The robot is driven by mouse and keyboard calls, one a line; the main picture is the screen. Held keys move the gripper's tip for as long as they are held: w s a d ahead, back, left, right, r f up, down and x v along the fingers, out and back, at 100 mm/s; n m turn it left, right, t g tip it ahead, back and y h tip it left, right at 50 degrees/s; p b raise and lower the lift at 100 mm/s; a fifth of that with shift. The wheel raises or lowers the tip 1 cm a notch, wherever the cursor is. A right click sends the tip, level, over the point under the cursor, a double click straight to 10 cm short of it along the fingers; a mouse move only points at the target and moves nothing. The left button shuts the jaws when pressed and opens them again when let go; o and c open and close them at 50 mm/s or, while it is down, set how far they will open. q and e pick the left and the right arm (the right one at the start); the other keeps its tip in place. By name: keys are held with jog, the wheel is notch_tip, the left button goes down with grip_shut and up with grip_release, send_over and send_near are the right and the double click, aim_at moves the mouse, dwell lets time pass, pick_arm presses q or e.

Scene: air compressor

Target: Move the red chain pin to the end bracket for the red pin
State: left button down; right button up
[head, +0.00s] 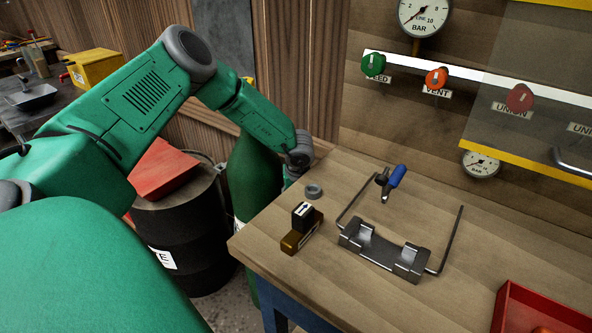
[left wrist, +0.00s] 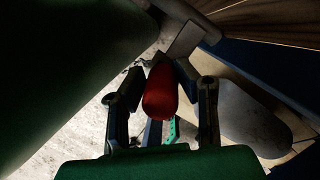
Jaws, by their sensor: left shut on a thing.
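The red chain pin (left wrist: 160,92) shows as a rounded red shape between the fingers in the left wrist view. My left gripper (left wrist: 162,80) is shut on it. A grey flat piece (left wrist: 183,40) lies just beyond the pin; I cannot tell whether it is part of the end bracket. The gripper's fingers and the pin are hidden there. No end bracket can be made out in the head view. My right gripper is not in view.
The wooden bench (head: 300,225) carries a metal cradle (head: 380,250), a blue-handled tool (head: 393,180), a small black-and-brass block (head: 302,228) and a grey ring (head: 314,191). A green cylinder (head: 255,175) and a black drum (head: 180,235) stand left of it. A red tray (head: 530,310) is at lower right.

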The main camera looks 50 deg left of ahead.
pick_arm(q)
jog(key=c, duration=1.1)
grip_release()
jog(key=shift+c, duration=0.2)
jog(key=shift+r, duration=0.1)
notch_tip(320, 180, up, 10)
jog(key=shift+f, duration=0.15)
